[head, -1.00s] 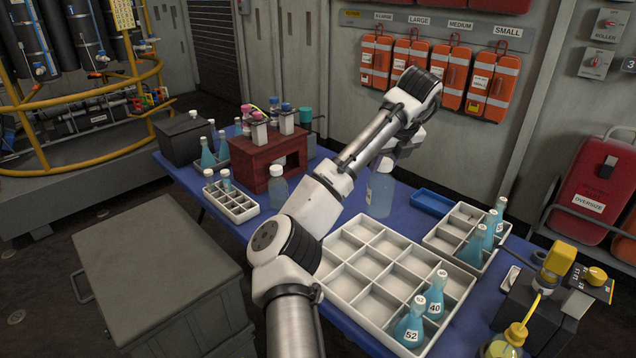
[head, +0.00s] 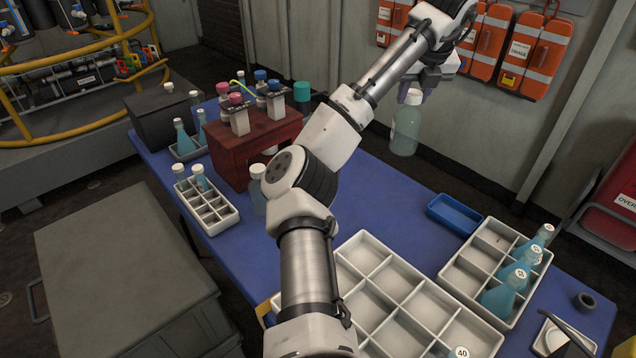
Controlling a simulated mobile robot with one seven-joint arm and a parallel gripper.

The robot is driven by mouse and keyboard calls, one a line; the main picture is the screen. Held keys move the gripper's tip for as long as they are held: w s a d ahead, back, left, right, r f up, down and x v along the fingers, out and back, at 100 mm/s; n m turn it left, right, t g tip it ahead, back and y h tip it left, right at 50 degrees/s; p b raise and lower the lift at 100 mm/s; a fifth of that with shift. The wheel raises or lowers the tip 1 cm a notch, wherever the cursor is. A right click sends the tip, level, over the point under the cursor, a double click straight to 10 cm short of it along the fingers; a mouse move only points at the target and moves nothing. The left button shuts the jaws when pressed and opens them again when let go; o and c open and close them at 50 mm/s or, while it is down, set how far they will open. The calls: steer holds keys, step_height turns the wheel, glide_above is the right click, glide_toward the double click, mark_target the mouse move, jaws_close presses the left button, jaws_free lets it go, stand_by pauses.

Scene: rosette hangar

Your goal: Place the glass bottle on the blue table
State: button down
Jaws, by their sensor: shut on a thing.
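A clear, pale green glass bottle (head: 405,130) with a white cap hangs upright from my gripper (head: 416,92), which is shut at its cap. In the picture the bottle sits just above the far edge of the blue table (head: 385,185), with the dark floor and wall behind it. I cannot tell exactly how high it is or whether it is over the tabletop. My arm crosses the middle of the view and hides part of the table. A similar white-capped bottle (head: 258,190) stands beside the red-brown stand, partly hidden by my arm.
The table holds a large divided white tray (head: 365,240), a smaller one with blue flasks (head: 515,275), a small blue tray (head: 455,212), a vial rack (head: 215,210) and a red-brown stand (head: 225,150). Bare tabletop lies between the stand and blue tray. A grey crate (head: 120,265) stands at left.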

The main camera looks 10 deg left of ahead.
mark_target(408, 149)
steer(key=shift+w, duration=0.1)
step_height(408, 149, down, 20)
steer(key=p, duration=0.1)
steer(key=shift+r, duration=0.15)
stand_by(0.3)
steer(key=c, duration=1)
jaws_free()
steer(key=v, duration=1.2)
